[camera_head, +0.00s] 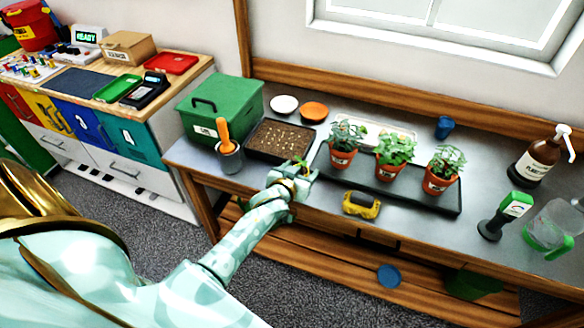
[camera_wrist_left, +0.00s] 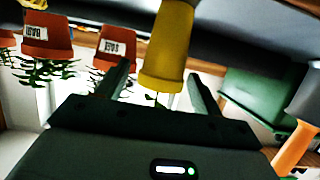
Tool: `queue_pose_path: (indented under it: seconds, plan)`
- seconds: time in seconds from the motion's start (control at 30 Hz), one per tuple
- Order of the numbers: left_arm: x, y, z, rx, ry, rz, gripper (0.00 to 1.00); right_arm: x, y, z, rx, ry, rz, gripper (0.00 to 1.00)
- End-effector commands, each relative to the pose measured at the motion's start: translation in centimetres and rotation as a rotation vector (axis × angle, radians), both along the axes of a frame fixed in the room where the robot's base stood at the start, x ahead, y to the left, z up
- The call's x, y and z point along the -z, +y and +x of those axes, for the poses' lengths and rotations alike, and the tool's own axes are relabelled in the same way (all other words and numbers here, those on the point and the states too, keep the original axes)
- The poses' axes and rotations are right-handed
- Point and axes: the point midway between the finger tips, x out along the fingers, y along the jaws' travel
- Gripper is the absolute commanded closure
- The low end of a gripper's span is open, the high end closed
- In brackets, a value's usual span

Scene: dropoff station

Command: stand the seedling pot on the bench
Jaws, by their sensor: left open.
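A small green seedling (camera_head: 302,163) shows at the gripper in the head view; the pot itself is mostly hidden there. My left gripper (camera_head: 298,176) is open around the pot, near the front edge of the bench (camera_head: 410,229). A dark gap shows beside the pot on each finger's side. I cannot tell whether its base touches the bench. My right gripper is not in view.
A seed tray (camera_head: 281,140) and a grey cup with an orange-handled tool (camera_head: 230,158) stand left of the gripper. A black tray (camera_head: 445,203) with three terracotta pots (camera_head: 388,172) lies right. A yellow-black object (camera_head: 361,205) sits near the edge. Bare bench shows further right.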

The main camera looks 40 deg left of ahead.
Motion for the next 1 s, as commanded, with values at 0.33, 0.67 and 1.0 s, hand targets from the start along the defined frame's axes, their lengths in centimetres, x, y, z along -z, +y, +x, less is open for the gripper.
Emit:
queue_pose_path:
  seconds: [0.33, 0.67, 1.0]
  plan:
    - [-2.9, -1.4, -7.4, -0.001, 0.001, -0.001, 0.33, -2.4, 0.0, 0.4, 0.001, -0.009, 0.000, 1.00]
    - [-3.6, -1.8, -9.4, -0.001, -0.001, 0.001, 0.33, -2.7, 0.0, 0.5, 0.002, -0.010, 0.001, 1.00]
    - [7.5, -4.4, -13.7, 0.088, 0.244, 0.008, 0.33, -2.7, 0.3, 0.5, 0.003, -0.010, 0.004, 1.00]
